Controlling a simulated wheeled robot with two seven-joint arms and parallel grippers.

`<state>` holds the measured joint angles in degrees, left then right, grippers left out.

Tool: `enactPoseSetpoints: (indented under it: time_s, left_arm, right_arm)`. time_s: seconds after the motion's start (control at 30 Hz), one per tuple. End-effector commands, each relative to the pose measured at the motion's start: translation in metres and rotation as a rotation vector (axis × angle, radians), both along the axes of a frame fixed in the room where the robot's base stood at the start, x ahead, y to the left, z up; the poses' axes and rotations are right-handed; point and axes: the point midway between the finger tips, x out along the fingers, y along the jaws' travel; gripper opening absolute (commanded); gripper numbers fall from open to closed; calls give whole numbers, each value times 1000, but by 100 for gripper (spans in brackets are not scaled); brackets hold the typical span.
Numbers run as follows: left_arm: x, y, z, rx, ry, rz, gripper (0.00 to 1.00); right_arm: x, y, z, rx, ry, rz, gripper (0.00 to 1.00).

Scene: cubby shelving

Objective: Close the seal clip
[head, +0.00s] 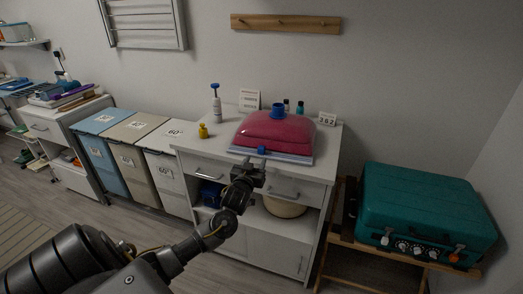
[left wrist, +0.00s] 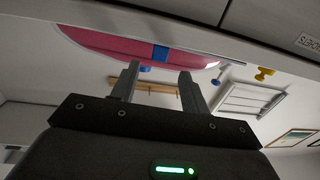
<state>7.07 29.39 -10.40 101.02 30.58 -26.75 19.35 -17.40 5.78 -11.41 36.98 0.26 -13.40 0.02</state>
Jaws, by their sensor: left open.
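My left gripper (head: 254,166) is open and empty just in front of that edge, close to the blue piece. In the left wrist view, the bag (left wrist: 105,42) and blue piece (left wrist: 160,54) appear beyond the open left gripper (left wrist: 159,72). I cannot tell whether the clip is latched. My right gripper is out of view.
The white cabinet (head: 250,226) has drawers and an open shelf below the gripper. A pump bottle (head: 216,106) and yellow item (head: 203,131) stand left of the bag. A teal case (head: 420,210) rests on a wooden stand at right. Hampers (head: 163,172) stand left.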

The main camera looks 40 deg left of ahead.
Motion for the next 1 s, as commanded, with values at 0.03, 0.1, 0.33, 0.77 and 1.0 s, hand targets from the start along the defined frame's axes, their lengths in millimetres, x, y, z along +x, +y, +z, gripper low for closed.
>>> enactPoseSetpoints:
  time_s: [0.03,0.1,0.33,0.77,1.0]
  left_arm:
    - [9,5,3,2,-1,3,45]
    - [22,10,2,3,-1,3,45]
    - [58,27,2,2,0,3,45]
    - [81,36,0,0,0,1,45]
    - [80,36,0,1,0,0,31]
  right_arm:
    - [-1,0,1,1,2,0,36]
    - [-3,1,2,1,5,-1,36]
    - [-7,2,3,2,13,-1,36]
    - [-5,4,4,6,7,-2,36]
    - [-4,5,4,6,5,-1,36]
